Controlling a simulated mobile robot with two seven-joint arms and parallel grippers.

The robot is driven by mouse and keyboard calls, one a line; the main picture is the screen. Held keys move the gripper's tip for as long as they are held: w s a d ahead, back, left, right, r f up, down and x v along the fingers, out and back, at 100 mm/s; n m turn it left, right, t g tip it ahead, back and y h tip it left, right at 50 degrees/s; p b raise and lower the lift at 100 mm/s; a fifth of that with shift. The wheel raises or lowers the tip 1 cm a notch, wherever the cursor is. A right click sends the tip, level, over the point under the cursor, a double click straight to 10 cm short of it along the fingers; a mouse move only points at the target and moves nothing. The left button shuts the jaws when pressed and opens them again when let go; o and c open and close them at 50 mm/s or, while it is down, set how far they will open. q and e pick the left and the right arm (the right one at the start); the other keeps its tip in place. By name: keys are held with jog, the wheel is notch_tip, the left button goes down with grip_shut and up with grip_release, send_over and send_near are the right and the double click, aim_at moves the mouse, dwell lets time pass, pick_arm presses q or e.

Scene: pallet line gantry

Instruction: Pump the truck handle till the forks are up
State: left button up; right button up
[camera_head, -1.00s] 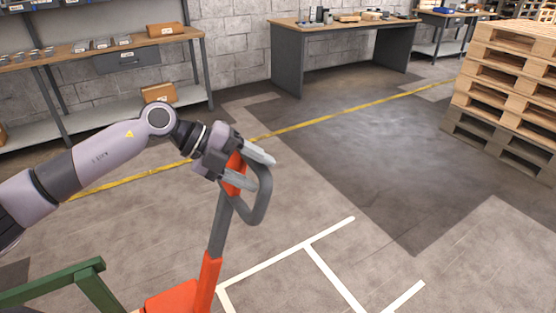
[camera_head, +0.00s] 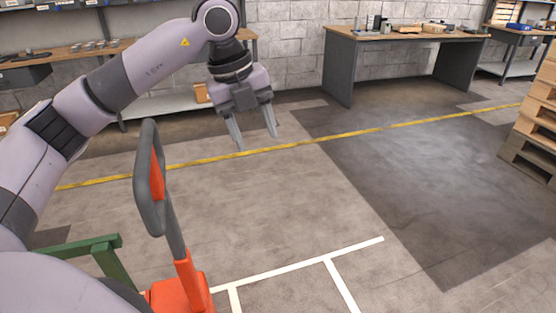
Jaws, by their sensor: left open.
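The truck handle (camera_head: 148,190) is a grey loop with a red insert. It tops a grey shaft that rises from a red base (camera_head: 183,292) at the lower left and stands nearly upright. My left gripper (camera_head: 256,144) is open and empty, pointing down. In the picture it is above and to the right of the handle, clear of it. The forks are not in view, so their height cannot be seen. My right gripper is not in view.
A green frame (camera_head: 85,246) stands left of the truck's base. Stacked wooden pallets (camera_head: 535,125) are at the right edge. A workbench (camera_head: 400,60) and shelving (camera_head: 110,52) line the block wall. The floor in the middle, with yellow and white lines, is clear.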

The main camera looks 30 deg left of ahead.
pick_arm(q)
jog(key=a+x, duration=0.1)
jog(key=x, duration=0.6)
jog(key=shift+d, duration=0.25)
grip_shut()
grip_release()
jog(key=shift+s+r, duration=0.1)
jog(key=v, duration=0.7)
jog(key=shift+d, duration=0.1)
jog(key=shift+c, duration=0.4)
